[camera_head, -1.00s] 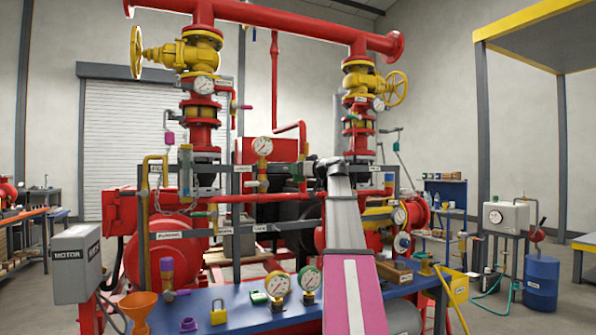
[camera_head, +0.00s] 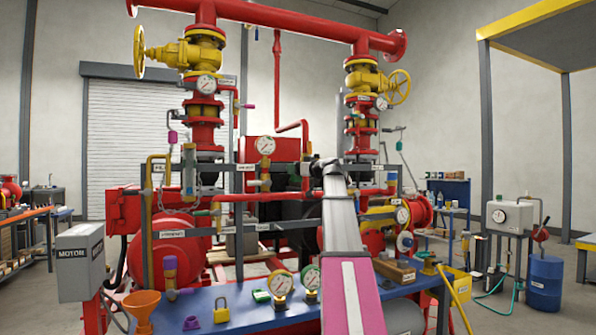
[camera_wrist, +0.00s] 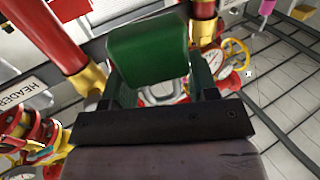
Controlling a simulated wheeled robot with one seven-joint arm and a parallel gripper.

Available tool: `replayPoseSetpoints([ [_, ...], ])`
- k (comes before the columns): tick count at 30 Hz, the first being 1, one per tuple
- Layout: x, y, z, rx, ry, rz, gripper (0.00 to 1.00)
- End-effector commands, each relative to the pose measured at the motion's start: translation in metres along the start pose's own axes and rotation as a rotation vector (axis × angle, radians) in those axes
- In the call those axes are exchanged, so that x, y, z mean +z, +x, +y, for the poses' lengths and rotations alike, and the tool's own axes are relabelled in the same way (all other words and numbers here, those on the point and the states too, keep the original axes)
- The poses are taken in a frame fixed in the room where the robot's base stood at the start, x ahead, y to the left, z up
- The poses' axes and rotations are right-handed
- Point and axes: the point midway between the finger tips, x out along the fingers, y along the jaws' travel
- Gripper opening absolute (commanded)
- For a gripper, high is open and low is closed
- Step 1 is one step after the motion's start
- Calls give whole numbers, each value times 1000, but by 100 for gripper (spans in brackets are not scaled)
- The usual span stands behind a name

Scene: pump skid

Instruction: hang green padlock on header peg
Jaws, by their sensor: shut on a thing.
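The green padlock (camera_wrist: 148,52) fills the top middle of the wrist view, its green body facing the camera. A grey curved part, likely its shackle, shows just below the body. My gripper (camera_wrist: 155,88) is shut on the padlock, with a dark bar across the view below it. In the head view my gripper (camera_head: 308,168) is small, at the end of my raised arm by the grey rail in front of the red pipes. A HEADER label (camera_wrist: 22,95) is at the left of the wrist view. I cannot pick out the header peg.
Red pipes and a red upright (camera_wrist: 62,48) stand close around my gripper. A yellow handwheel (camera_head: 397,90) is at upper right.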

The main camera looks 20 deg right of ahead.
Motion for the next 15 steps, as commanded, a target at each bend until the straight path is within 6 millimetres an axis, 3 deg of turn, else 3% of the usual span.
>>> replayPoseSetpoints([
  [15, 2, 25, 12, 0, 1, 0, 26],
])
